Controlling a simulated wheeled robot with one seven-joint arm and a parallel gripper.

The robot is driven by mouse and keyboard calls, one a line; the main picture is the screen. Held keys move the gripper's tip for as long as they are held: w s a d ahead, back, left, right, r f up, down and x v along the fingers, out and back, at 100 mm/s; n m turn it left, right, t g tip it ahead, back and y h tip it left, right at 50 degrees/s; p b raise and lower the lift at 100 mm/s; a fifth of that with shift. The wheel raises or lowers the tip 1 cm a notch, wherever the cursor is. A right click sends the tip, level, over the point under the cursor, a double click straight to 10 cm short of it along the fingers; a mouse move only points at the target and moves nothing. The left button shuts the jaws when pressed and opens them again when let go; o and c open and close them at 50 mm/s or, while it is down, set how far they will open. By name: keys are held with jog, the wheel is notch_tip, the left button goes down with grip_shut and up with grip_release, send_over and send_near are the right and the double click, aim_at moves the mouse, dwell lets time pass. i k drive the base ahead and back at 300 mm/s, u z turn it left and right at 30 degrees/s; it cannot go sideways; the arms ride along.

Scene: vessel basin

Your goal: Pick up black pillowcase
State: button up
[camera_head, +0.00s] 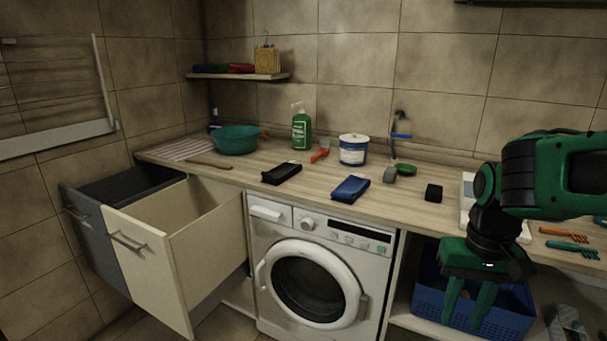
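A folded black cloth, which looks like the black pillowcase (281,174), lies flat on the wooden counter (320,170) above the washing machine's left part. My gripper (462,316) is at the lower right, pointing down in front of the counter, well to the right of the cloth and apart from it. Its two green fingers are spread with nothing visible between them.
A folded blue cloth (350,189) lies right of the black one. A small black block (433,193), grey block (390,175), white tub (353,150), green bottle (301,128) and teal basin (237,139) share the counter. An open cream drawer (140,262) juts out left; a blue basket (400,300) is below.

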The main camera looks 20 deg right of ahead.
aim_at(278, 176)
jog(key=z, duration=0.1)
jog(key=i, duration=1)
jog(key=u, duration=0.1)
